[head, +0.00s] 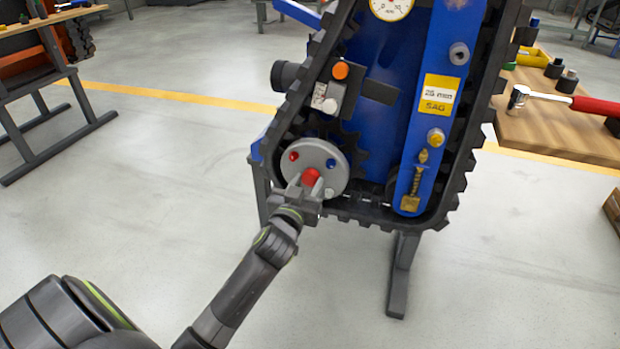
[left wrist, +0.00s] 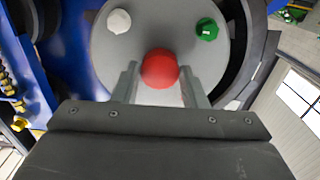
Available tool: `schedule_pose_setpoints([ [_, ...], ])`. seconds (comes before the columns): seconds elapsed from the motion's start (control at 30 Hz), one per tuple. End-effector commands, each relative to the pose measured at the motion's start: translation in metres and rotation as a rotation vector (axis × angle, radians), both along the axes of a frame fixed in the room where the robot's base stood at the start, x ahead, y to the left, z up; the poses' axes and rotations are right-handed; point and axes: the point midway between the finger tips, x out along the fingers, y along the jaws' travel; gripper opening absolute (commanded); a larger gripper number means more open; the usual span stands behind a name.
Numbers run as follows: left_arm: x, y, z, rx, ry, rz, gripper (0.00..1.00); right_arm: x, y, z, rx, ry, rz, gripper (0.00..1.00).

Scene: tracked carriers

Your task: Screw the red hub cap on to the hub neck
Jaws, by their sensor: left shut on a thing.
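The red hub cap (head: 311,176) is at the centre of the round grey hub plate (head: 327,160) on the lower left of the tracked carrier. My left gripper (head: 312,183) is shut on the red cap, with a finger on either side of it. The cap also shows between the fingers in the left wrist view (left wrist: 160,69), in front of the grey plate (left wrist: 185,30). The hub neck is hidden behind the cap, so I cannot tell how far the cap sits on it. My right gripper is not in view.
Small coloured knobs ring the plate, among them a green one (left wrist: 207,29) and a white one (left wrist: 119,20). The black track (head: 290,110) runs around the blue carrier. A wooden table (head: 560,120) with a red-handled tool (head: 590,105) stands at right. The floor in front is clear.

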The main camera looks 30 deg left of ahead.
Motion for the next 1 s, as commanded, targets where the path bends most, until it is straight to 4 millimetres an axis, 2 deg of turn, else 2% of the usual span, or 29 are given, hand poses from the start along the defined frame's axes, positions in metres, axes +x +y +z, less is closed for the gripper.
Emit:
schedule_pose_setpoints([
  [0.13, 0.000, 0.000, 0.000, 0.007, 0.003, 0.000, 0.19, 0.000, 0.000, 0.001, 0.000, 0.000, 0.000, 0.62],
  [0.23, 0.000, 0.000, 0.003, 0.073, 0.021, 0.000, 0.19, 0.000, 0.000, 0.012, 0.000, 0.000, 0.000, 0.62],
  [0.5, 0.000, 0.000, 0.005, 0.474, 0.118, -0.001, 0.19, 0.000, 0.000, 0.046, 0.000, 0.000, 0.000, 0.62],
  [0.7, 0.000, 0.000, 0.003, 0.755, 0.185, -0.001, 0.19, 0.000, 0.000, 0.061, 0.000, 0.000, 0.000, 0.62],
  [0.8, 0.000, 0.000, 0.001, 0.820, 0.199, -0.001, 0.19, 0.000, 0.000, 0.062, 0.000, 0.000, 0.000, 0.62],
  [1.0, 0.000, 0.000, -0.001, 0.830, 0.201, -0.001, 0.19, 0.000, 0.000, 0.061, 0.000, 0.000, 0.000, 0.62],
])
